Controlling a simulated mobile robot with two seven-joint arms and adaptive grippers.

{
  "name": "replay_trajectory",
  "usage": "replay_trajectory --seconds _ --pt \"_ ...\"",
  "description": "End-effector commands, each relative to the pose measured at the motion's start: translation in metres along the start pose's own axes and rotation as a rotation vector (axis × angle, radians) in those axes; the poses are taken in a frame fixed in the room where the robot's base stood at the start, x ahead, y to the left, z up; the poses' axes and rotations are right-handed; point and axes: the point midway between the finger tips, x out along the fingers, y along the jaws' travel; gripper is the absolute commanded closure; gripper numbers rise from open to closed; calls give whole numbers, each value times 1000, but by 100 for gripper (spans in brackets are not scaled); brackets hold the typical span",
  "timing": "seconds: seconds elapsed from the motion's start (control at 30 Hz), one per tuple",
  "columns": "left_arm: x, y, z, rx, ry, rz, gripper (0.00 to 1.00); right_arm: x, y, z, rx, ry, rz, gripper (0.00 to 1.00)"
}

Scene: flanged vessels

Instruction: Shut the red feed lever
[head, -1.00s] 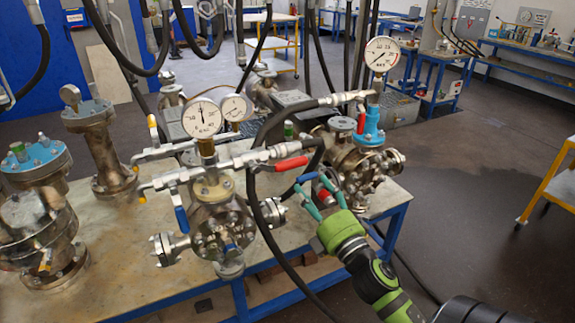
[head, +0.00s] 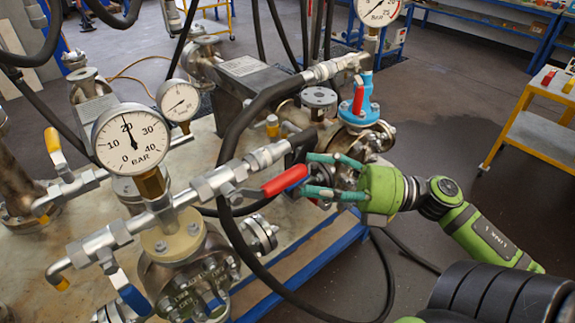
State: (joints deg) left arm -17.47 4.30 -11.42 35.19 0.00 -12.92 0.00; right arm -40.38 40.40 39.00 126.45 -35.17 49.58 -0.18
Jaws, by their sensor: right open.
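A red lever (head: 284,181) sits on the silver pipe fitting of the near vessel, its free end pointing right and slightly up. My right gripper (head: 309,174) comes in from the right with its two teal fingers spread, one above the other. The lever's free end appears at the gap between the fingertips; I cannot tell if they touch it. A second, smaller red lever (head: 358,101) stands on the blue fitting of the far vessel, above my gripper. The pictures do not show which one is the feed lever. My left gripper is not in view.
A black hose (head: 232,128) loops close to the lever and gripper. A large pressure gauge (head: 131,139), a smaller gauge (head: 179,101) and a blue lever (head: 131,296) are on the left. Open floor lies to the right, with a yellow cart (head: 540,130) beyond.

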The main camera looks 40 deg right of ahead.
Motion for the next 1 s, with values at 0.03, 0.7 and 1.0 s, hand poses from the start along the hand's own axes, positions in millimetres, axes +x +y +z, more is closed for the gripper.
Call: replay_trajectory --seconds 0.03,0.7,1.0 --pt "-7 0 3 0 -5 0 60 9 5 0 -3 5 1 39" --pt "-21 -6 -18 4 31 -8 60 53 0 0 -3 -2 0 39" --pt "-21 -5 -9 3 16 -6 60 53 0 0 -4 -2 -1 100"
